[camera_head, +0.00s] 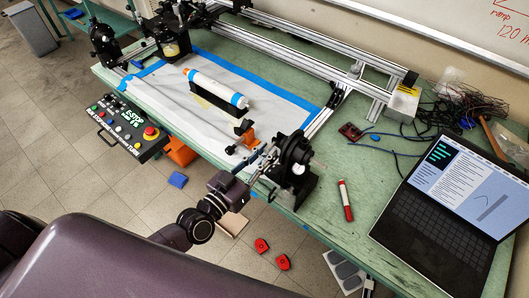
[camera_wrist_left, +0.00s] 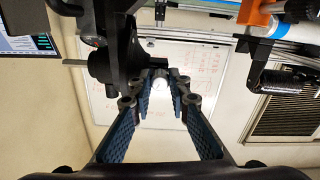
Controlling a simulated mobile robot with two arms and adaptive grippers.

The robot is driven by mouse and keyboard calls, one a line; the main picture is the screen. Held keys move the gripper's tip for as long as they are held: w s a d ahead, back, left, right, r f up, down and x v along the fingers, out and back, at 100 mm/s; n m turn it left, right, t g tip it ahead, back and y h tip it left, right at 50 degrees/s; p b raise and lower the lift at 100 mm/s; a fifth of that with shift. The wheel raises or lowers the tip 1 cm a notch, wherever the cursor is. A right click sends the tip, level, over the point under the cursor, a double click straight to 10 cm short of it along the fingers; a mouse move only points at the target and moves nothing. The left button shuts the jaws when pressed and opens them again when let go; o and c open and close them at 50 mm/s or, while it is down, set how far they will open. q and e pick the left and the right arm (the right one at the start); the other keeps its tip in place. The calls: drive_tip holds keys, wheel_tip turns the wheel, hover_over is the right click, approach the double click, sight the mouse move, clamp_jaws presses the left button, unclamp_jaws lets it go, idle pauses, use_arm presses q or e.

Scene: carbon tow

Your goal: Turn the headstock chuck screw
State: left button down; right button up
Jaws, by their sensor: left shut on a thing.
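The black headstock (camera_head: 297,152) stands at the near right corner of the work frame; it also shows as a dark block at the upper left of the left wrist view (camera_wrist_left: 108,62). My left gripper (camera_head: 268,160) is beside the headstock, on its left side. In the left wrist view its blue-padded fingers (camera_wrist_left: 160,80) converge on a small pale round end, probably the chuck screw (camera_wrist_left: 159,72). They are shut on it. The screw cannot be made out in the head view, where the gripper and headstock crowd it. My right gripper is in neither view.
A white roller with blue bands (camera_head: 215,86) lies on a black holder over white sheeting. A red marker (camera_head: 345,200) and an open laptop (camera_head: 450,190) are on the green table to the right. A control box with an E-stop (camera_head: 128,128) hangs off the front edge.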

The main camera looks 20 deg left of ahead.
use_arm(q)
drive_tip(key=n, duration=0.3)
drive_tip(key=shift+n, duration=0.4)
drive_tip(key=n, duration=0.5)
drive_tip(key=shift+n, duration=0.3)
drive_tip(key=c, duration=2.1)
unclamp_jaws()
drive_tip(key=shift+s, duration=0.1)
drive_tip(key=v, duration=1.2)
